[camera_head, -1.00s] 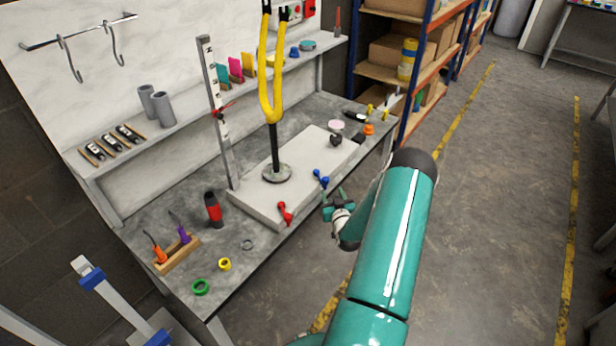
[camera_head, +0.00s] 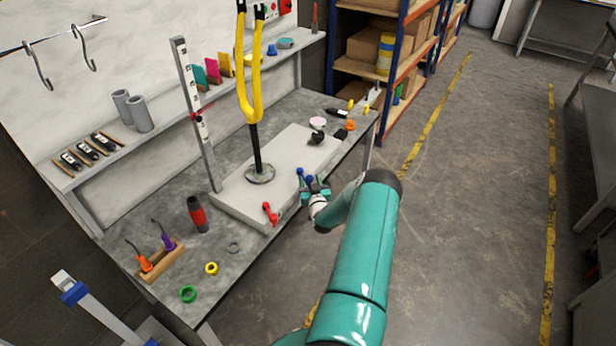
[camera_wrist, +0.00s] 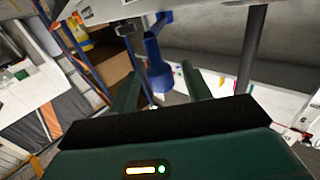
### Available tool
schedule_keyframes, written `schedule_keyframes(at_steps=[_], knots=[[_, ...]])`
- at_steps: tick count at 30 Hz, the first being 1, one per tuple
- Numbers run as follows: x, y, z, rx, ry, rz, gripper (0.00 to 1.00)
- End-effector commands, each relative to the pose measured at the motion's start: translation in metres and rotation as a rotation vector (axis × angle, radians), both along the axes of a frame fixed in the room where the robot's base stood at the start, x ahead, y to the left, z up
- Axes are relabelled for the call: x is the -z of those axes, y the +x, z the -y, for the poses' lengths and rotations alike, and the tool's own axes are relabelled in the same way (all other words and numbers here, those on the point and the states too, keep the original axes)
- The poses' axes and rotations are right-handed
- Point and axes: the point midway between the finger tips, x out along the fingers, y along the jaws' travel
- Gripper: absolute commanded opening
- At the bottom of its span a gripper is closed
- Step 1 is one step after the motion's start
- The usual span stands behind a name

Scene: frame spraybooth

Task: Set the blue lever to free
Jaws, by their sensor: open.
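The blue lever (camera_head: 304,176) sits at the front edge of the pale raised block (camera_head: 290,152) on the workbench. In the wrist view the blue lever (camera_wrist: 155,62) hangs between the two fingers of my gripper (camera_wrist: 158,82), which are spread apart on either side of it. In the head view my gripper (camera_head: 314,188) is right at the blue lever and partly hides it. I cannot tell whether a finger touches the lever. The lever's markings are not readable.
A red lever (camera_head: 270,212) is on the same front edge to the left. A black knob (camera_head: 317,137) is to the right. A yellow fork (camera_head: 250,90) stands on a post (camera_head: 257,155) behind. The floor (camera_head: 470,200) at the right is clear.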

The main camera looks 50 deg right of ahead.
Motion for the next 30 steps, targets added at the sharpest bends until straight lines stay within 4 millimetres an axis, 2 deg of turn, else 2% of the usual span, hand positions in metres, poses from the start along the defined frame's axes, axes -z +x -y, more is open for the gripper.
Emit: schedule_keyframes(at_steps=[6,16,17,21,24,30], knots=[[0.0,0.021,0.015,-0.001,-0.001,0.001,0.48],[0.0,0.024,0.018,-0.001,0.0,0.0,0.48],[0.0,0.024,0.018,-0.001,0.0,0.0,0.45],[0.0,0.024,0.018,-0.001,0.0,0.0,0.17],[0.0,0.024,0.018,-0.001,0.0,0.0,0.0],[0.0,0.024,0.018,-0.002,0.0,0.0,0.0]])
